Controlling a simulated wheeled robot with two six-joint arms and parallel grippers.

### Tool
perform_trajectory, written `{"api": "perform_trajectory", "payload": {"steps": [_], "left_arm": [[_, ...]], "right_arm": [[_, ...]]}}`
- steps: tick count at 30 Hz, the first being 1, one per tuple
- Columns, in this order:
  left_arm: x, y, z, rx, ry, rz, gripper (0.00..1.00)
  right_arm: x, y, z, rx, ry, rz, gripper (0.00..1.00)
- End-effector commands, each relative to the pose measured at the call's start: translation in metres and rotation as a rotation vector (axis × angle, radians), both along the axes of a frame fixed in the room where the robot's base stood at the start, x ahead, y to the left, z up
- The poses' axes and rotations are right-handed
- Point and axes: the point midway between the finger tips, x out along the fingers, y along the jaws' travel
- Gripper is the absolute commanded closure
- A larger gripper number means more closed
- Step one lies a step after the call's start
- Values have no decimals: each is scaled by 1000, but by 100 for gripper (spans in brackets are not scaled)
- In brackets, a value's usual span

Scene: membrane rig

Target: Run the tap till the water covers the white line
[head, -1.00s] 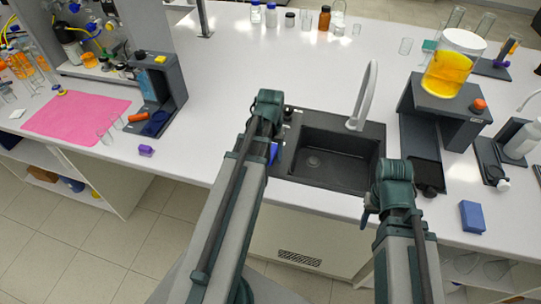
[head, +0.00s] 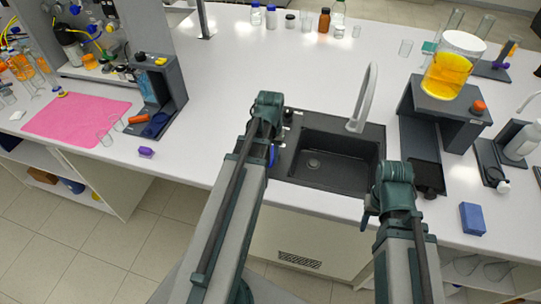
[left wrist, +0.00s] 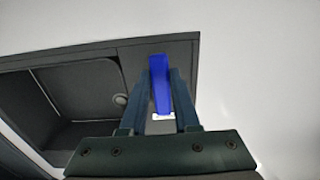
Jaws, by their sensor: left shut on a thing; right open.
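The grey tap (head: 365,98) arches up behind the dark sink (head: 334,184). The drain shows on the sink floor. I see no stream from the spout and cannot make out water or a white line in the sink. My left gripper (left wrist: 162,90) is shut on a blue handle (left wrist: 160,75) at the sink's rim; the handle stands between its two fingers. In the head view a sliver of the blue handle (head: 272,155) shows beside my left wrist, which hides most of that gripper. My right gripper (head: 369,214) is open and empty by the sink's front right corner.
A dark stand (head: 445,112) carries a jar of yellow liquid (head: 447,72) right of the sink. A blue block (head: 472,219) lies near the front edge. A pink mat (head: 75,117) lies at left. The white bench (head: 250,55) behind the sink is mostly clear.

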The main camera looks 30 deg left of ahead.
Motion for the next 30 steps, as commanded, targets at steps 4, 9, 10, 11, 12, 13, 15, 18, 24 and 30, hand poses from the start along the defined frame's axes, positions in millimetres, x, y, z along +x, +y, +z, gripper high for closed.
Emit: {"api": "perform_trajectory", "payload": {"steps": [4,9,10,11,12,13,15,18,24,30], "left_arm": [[0,0,0,0,0,0,100],[0,0,0,0,0,0,100],[0,0,0,0,0,0,100],[0,0,0,0,0,0,100],[0,0,0,0,0,0,100],[0,0,0,0,0,0,100],[0,0,0,0,0,0,100],[0,0,0,0,0,0,100],[0,1,0,0,0,-11,100],[-1,4,0,0,0,-84,100]], "right_arm": [[0,0,0,0,0,0,50],[0,0,0,0,0,0,50],[0,0,0,0,0,0,50],[0,0,0,0,0,0,50],[0,0,0,0,0,0,50],[0,0,0,0,0,0,50],[0,0,0,0,0,0,50],[0,0,0,0,0,0,50],[0,0,0,0,0,0,50],[0,0,0,0,0,0,50]]}}
